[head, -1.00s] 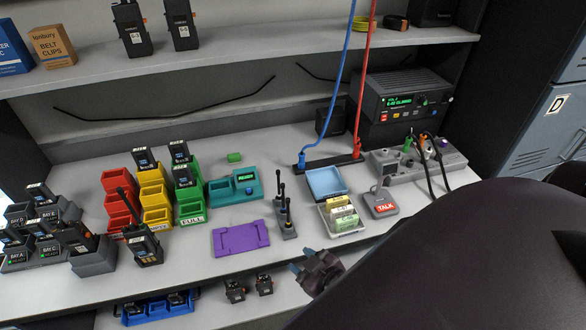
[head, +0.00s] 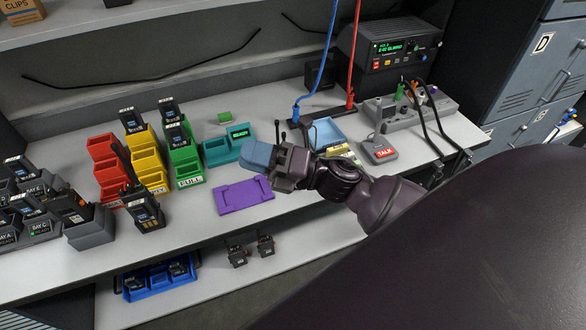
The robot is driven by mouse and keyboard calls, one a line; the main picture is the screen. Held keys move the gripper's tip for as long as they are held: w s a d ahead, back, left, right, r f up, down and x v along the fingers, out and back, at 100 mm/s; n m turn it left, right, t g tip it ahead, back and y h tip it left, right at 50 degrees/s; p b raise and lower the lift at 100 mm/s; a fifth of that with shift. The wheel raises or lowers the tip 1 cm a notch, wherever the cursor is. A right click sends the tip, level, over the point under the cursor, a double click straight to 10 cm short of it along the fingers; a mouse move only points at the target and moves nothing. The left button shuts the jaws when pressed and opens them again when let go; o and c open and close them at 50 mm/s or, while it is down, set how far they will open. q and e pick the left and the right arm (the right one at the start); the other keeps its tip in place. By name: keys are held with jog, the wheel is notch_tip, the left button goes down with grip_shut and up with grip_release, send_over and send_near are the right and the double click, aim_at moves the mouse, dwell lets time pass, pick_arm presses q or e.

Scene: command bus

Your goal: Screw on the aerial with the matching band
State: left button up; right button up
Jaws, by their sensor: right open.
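My right gripper (head: 262,158) is open, over the bench just behind the purple mat (head: 243,195). It covers most of the aerial stand; the thin black tip of an aerial (head: 283,138) shows above it. No aerial is visibly held. The colour bands are hidden. Other radios stand in the yellow bin (head: 152,178), the green bin (head: 184,172) and the grey bays at left. My left gripper is not in view.
A teal tester (head: 220,152) reading READY stands left of the gripper. A blue tray (head: 327,132), a TALK unit (head: 379,150) and hanging blue and red cables are behind and right. A blue crate (head: 158,279) and two small items sit on the lower shelf.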

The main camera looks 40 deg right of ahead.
jog(key=s+a+n+g+y+b, duration=0.15)
jog(key=a+n+g, duration=0.25)
jog(key=n+g, duration=0.85)
notch_tip(320, 180, down, 5)
jog(key=d+n+g+h+b, duration=0.1)
jog(key=d+n+h+b, duration=0.15)
jog(key=n+h, duration=0.85)
pick_arm(q)
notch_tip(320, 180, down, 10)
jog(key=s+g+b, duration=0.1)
jog(key=b, duration=0.3)
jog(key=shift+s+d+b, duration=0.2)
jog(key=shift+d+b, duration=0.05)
jog(key=shift+b, duration=0.1)
pick_arm(e)
jog(key=w+d+n+t+h, duration=0.2)
jog(key=w+d+n+h, duration=0.1)
jog(key=d, duration=0.4)
jog(key=w+d+r+n+t+h, duration=0.1)
jog(key=w+d+n+t+h, duration=0.1)
jog(key=d+n+h, duration=0.4)
jog(key=shift+w+d+n, duration=0.6)
jog(key=shift+w+n, duration=0.2)
jog(key=shift+n, duration=0.15)
